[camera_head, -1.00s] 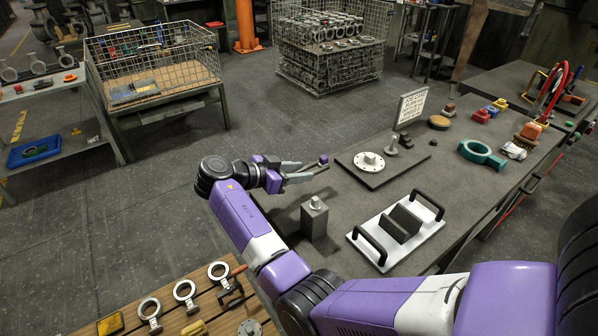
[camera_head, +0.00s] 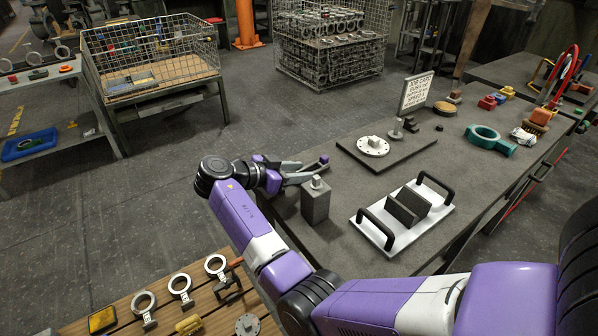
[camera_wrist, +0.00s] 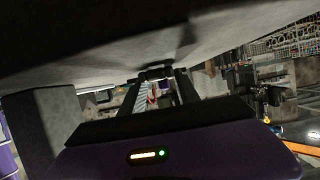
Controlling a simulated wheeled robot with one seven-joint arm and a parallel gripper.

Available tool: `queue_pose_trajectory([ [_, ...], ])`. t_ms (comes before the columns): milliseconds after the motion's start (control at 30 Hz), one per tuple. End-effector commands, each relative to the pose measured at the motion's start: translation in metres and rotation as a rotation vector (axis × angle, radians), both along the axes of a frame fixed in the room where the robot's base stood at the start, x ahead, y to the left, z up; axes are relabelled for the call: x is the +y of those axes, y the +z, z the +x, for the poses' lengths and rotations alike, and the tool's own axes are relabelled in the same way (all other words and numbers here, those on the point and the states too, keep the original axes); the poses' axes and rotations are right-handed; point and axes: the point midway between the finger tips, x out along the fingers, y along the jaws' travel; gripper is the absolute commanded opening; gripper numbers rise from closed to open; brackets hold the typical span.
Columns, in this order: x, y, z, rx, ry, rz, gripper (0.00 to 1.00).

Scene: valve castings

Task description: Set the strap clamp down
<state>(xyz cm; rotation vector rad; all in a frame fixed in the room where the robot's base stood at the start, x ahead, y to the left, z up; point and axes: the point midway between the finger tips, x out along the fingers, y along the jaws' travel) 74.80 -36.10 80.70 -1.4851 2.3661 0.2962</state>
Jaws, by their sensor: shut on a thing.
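My gripper (camera_head: 322,165) is in the head view at the near left of the grey workbench (camera_head: 372,183), its fingers pointing right. It is low, beside and partly behind a grey block with a stud (camera_head: 315,203). In the wrist view the two fingers close on a small dark bar (camera_wrist: 157,74), which I take to be the strap clamp. Most of the clamp is hidden or too small to make out, and I cannot tell whether it touches the bench. A large grey surface fills the top of the wrist view, very near the fingers.
A dark plate with a white flange (camera_head: 372,146) lies behind the gripper's right side. A white plate with black handles (camera_head: 408,233) is right of the block. Bare bench lies between the block and these plates.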

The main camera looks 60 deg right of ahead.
Motion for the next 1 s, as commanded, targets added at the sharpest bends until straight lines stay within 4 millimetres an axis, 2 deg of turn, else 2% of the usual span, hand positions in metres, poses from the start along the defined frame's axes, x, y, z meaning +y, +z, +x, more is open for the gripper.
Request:
queue_pose_trajectory([
  [833,-0.0003,-0.0045,0.0003,-0.002,0.000,-0.002,0.00],
  [867,-0.0002,-0.0043,0.0003,-0.002,0.000,-0.002,0.40],
  [967,-0.0001,-0.0039,0.0003,-0.002,0.000,-0.002,0.60],
  [1000,-0.0002,-0.0040,0.0002,-0.001,0.000,0.000,0.63],
])
